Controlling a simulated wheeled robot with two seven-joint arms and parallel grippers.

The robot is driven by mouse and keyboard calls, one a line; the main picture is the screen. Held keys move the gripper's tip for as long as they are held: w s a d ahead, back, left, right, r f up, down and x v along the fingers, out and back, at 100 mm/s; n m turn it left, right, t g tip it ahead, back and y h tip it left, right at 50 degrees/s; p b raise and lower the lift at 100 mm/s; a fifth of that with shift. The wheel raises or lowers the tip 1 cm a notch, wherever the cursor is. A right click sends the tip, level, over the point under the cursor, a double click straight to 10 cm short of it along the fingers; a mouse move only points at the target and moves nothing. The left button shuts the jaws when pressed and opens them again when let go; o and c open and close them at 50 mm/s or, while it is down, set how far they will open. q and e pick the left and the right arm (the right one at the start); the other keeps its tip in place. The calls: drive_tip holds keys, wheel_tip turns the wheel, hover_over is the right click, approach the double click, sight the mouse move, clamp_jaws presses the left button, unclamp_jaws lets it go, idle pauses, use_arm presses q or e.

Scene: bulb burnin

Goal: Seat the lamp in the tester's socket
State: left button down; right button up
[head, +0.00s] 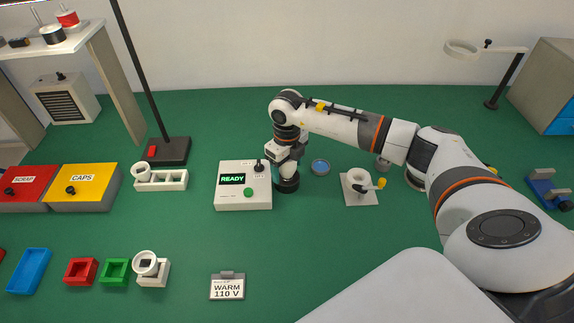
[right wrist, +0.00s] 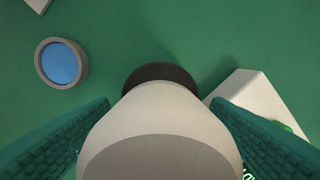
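The lamp (right wrist: 155,115) is a pale white rounded body, large in the right wrist view between the two teal finger pads of my right gripper (right wrist: 160,125). Both pads lie against its sides. In the head view my right gripper (head: 284,160) points down just right of the tester (head: 230,200), a white box with a lit READY display, green button and black knob. The black round socket (head: 287,186) stands directly below the gripper. It also shows beyond the lamp in the right wrist view (right wrist: 160,73). The lamp's lower end is hidden, so its contact with the socket cannot be told. My left gripper is out of view.
A blue-topped round dish (head: 320,166) sits right of the socket. A white fixture with a yellow-tipped lever (head: 360,188) stands farther right. Left are a white two-hole holder (head: 160,180) and a black stand (head: 168,152). A WARM 110 V sign (head: 227,288) is in front.

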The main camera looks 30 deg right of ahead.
wheel_tip(320, 180, up, 12)
drive_tip(key=shift+r+b, duration=0.1)
drive_tip(key=shift+b, duration=0.65)
idle(0.3)
